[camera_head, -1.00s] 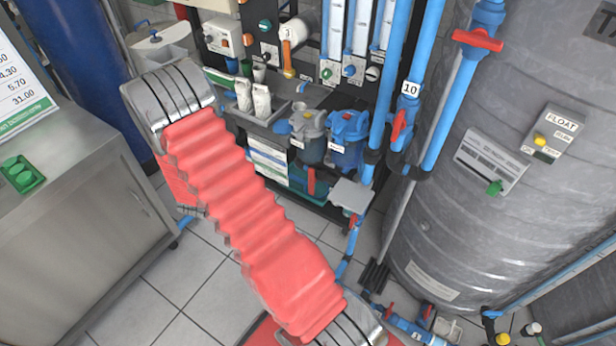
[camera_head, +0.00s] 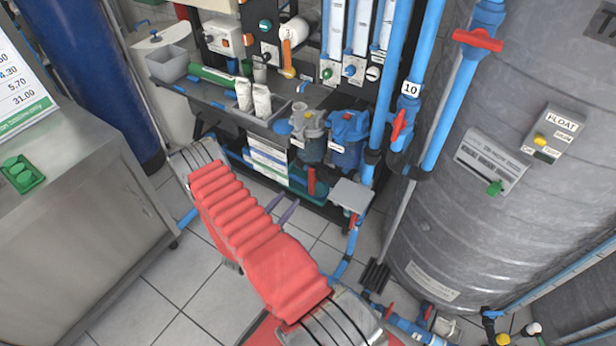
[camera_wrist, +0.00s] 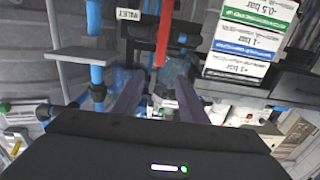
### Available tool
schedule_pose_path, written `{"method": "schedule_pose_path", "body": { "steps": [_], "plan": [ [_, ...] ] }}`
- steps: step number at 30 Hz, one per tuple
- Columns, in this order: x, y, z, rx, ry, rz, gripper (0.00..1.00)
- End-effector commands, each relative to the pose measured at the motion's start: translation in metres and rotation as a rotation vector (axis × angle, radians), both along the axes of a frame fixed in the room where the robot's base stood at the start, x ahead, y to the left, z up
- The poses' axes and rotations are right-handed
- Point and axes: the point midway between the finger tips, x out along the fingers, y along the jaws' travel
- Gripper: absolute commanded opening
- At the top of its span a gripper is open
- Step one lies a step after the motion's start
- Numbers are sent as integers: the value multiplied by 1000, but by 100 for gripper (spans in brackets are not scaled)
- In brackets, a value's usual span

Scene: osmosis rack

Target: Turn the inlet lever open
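A red inlet lever (camera_head: 311,181) stands upright in the head view, below the clear and blue filter housings. In the wrist view the red lever (camera_wrist: 164,34) shows at the top centre, beside a small white label (camera_wrist: 130,14) that appears upside down and seems to read INLET. My gripper (camera_head: 284,206) shows as two dark purple fingers left of and below the lever in the head view. In the wrist view my gripper (camera_wrist: 158,92) is open, its fingers well apart with nothing held between them. The lever appears beyond the fingertips, not touching them.
A grey plate (camera_head: 351,195) juts out right of the lever, near blue pipes. Filter housings (camera_head: 347,138) hang above it. White pressure label boards (camera_head: 268,160) are to its left. A large grey tank (camera_head: 470,220) stands at the right. Tiled floor lies open below.

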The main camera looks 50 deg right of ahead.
Motion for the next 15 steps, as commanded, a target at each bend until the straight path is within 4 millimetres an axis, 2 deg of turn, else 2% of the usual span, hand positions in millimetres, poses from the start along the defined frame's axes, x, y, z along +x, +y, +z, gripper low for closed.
{"method": "schedule_pose_path", "body": {
  "steps": [10,15],
  "plan": [
    [0,-1,0,1,-1,-1,39],
    [1,-9,0,1,-2,-2,39]
  ]
}}
